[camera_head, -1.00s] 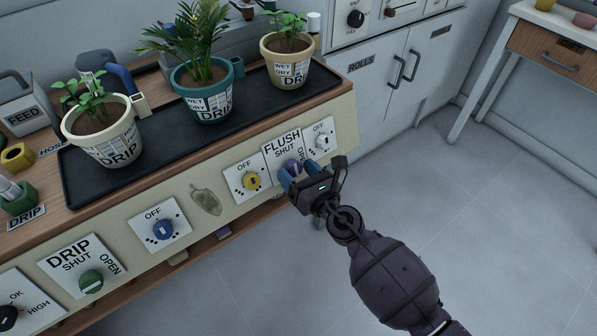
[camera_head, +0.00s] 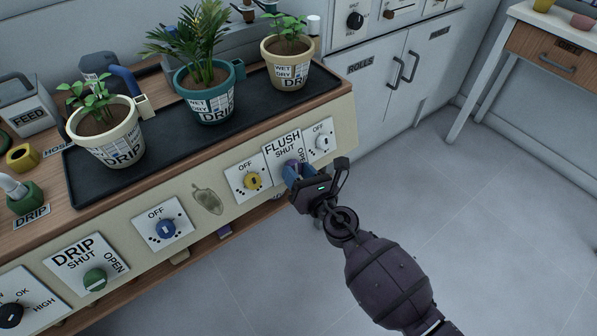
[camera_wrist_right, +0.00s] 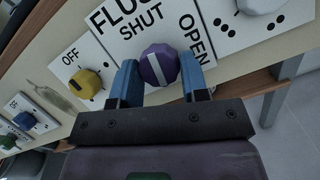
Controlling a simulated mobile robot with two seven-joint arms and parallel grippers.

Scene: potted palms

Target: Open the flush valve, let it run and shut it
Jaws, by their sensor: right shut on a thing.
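The flush valve is a purple faceted knob with a pale stripe (camera_wrist_right: 158,66) on a white plate marked FLUSH, SHUT and OPEN (camera_head: 281,146). In the right wrist view its stripe points up, roughly toward the SHUT word and away from OPEN. My right gripper (camera_wrist_right: 160,84) is shut on this knob, with a blue finger on each side. In the head view the gripper (camera_head: 299,176) hides most of the knob. My left gripper is not in view.
A yellow knob (camera_head: 252,181) and a white knob (camera_head: 322,143) flank the valve closely. A blue knob (camera_head: 166,229) and the green DRIP knob (camera_head: 95,279) sit farther left. Potted plants stand on the black tray (camera_head: 250,108) above. Floor on the right is clear.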

